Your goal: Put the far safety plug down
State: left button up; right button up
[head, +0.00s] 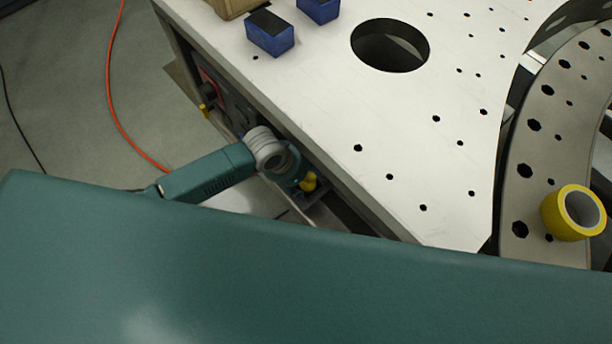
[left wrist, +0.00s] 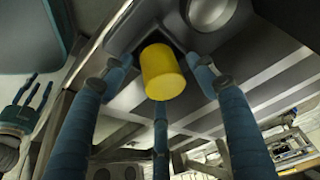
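A yellow safety plug (head: 308,183) shows beside the front left edge of the white table, over a dark grey part. My left gripper (head: 296,178) reaches down to it there. In the left wrist view the plug (left wrist: 163,73) stands between the three spread fingers of my left gripper (left wrist: 160,75). Small gaps show at its left and right; whether the lower finger touches it I cannot tell.
The white table (head: 330,110) with holes bears blue blocks (head: 270,35) at the back. A yellow ring (head: 574,213) lies on the curved perforated plate (head: 530,165) at the right. An orange cable (head: 112,90) runs over the floor. My teal body hides the front.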

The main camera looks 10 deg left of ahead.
pick_arm(q)
jog(key=shift+a+r+p, duration=0.1)
jog(key=shift+r+p, duration=0.4)
jog(key=shift+r, duration=0.05)
jog(key=s+a+r+p, duration=0.2)
jog(key=s+a+p, duration=0.6)
jog(key=a, duration=0.1)
jog(key=shift+s+a, duration=0.3)
jog(key=shift+a, duration=0.05)
jog(key=shift+f, duration=0.1)
